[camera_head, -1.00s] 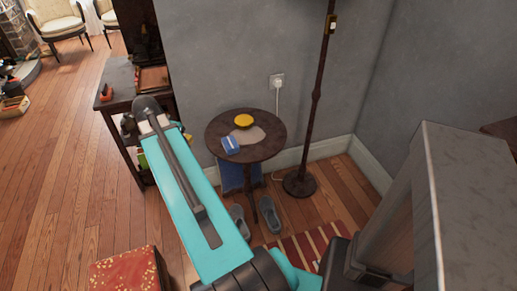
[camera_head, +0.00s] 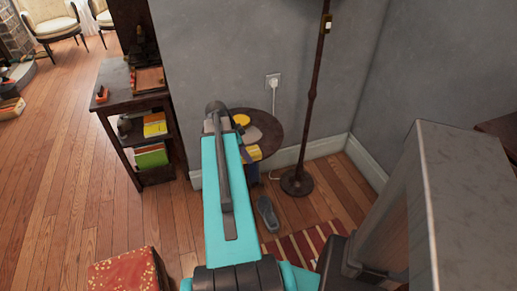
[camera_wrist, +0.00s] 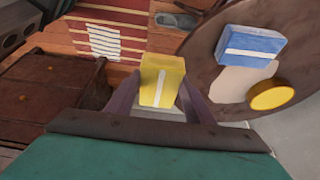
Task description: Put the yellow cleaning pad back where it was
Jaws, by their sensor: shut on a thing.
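The yellow cleaning pad (camera_wrist: 161,76), a block with a white stripe, is held between the two fingers of my gripper (camera_wrist: 161,98) in the wrist view. It is in the air beside the round table (camera_wrist: 195,52). A small part of the pad shows past my arm in the head view (camera_head: 254,154). A blue pad (camera_wrist: 250,45) with a white stripe lies on the table, on the right in the wrist view. My arm hides the blue pad and most of my gripper in the head view.
A round yellow object (camera_wrist: 271,95) sits on the table near a pale patch (camera_wrist: 232,84). A floor lamp (camera_head: 298,182) stands right of the table. A dark shelf unit (camera_head: 136,103) with books stands to the left. A grey slipper (camera_head: 267,213) lies on the floor.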

